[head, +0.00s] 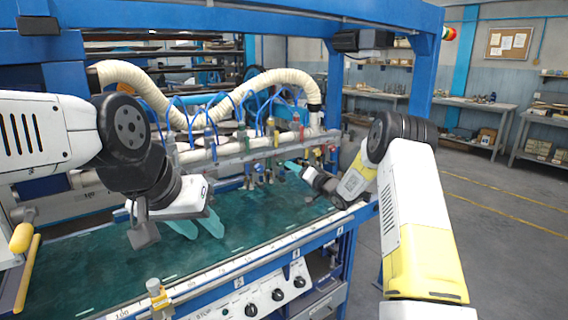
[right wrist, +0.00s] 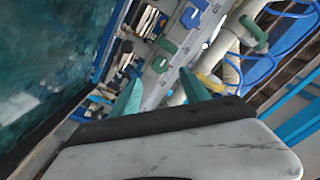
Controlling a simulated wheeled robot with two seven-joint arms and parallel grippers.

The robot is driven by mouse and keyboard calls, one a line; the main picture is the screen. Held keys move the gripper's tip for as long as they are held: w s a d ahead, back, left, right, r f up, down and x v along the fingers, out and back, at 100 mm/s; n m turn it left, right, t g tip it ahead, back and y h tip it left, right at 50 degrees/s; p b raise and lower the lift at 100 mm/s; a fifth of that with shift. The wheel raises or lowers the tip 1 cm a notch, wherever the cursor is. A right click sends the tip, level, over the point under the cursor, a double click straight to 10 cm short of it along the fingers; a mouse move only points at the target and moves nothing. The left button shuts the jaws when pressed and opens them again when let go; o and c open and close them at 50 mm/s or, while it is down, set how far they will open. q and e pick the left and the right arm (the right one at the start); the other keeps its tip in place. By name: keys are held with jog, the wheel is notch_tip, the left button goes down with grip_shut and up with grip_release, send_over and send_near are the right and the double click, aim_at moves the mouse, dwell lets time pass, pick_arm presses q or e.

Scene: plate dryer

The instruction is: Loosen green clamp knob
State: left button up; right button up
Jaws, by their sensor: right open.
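A green clamp knob (right wrist: 160,64) shows in the right wrist view on the light rail, beyond and between my right fingertips, with a gap to them.
The rail (head: 250,150) carries several clamps with red, yellow and blue parts. Cream hoses (head: 215,110) and thin blue tubes hang close behind it. The green bed (head: 100,275) is mostly clear. A blue frame post (head: 421,85) stands at the right.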

aim_at(282, 163)
jog(key=x, duration=0.8)
jog(key=shift+s, duration=0.1)
grip_shut()
